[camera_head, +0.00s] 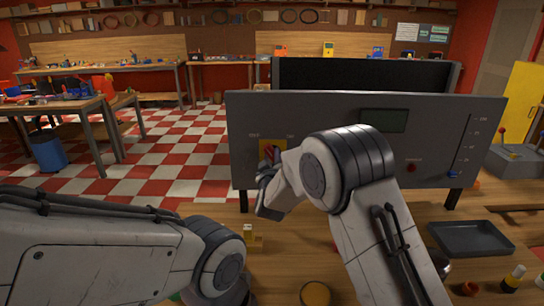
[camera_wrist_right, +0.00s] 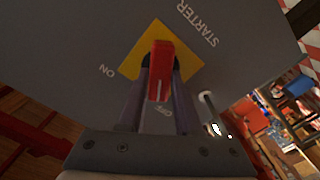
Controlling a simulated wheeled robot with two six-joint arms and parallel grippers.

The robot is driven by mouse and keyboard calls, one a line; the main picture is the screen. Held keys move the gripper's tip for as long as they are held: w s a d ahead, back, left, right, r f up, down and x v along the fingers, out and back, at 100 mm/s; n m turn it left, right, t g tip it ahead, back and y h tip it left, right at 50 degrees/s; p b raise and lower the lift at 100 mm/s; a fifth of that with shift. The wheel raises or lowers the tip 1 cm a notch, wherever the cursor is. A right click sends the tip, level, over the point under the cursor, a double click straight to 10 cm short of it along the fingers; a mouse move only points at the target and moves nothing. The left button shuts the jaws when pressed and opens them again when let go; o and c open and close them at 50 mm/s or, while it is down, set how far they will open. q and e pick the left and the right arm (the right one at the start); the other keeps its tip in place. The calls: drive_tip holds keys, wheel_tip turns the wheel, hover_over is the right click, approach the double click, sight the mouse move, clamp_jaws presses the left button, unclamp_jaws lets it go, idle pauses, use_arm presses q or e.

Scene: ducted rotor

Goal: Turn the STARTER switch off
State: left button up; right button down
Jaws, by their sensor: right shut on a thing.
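The STARTER switch has a red handle (camera_wrist_right: 160,66) on a yellow diamond plate (camera_wrist_right: 132,64) set in the grey panel (camera_head: 330,115). In the right wrist view the plate has the words STARTER, ON and OFF around it. My right gripper (camera_wrist_right: 161,78) is shut on the red handle, with one dark finger on each side. The handle's end lies near the OFF word, but its exact setting is hard to tell at this angle. In the head view the gripper and wrist partly hide the switch (camera_head: 270,149). My left arm is at the lower left; its gripper is out of view.
The panel also bears a dark display (camera_head: 383,120), a red button (camera_head: 411,167) and a slider with a blue knob (camera_head: 454,174). A dark tray (camera_head: 470,238) and a small yellow bottle (camera_head: 514,278) are on the wooden table at right.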

drive_tip(key=shift+f+n, duration=0.1)
drive_tip(key=shift+n, duration=0.8)
drive_tip(key=c, duration=0.6)
unclamp_jaws()
drive_tip(key=shift+s, duration=0.1)
drive_tip(key=s+b, duration=0.2)
drive_tip(key=s, duration=0.8)
drive_tip(key=shift+s, duration=0.2)
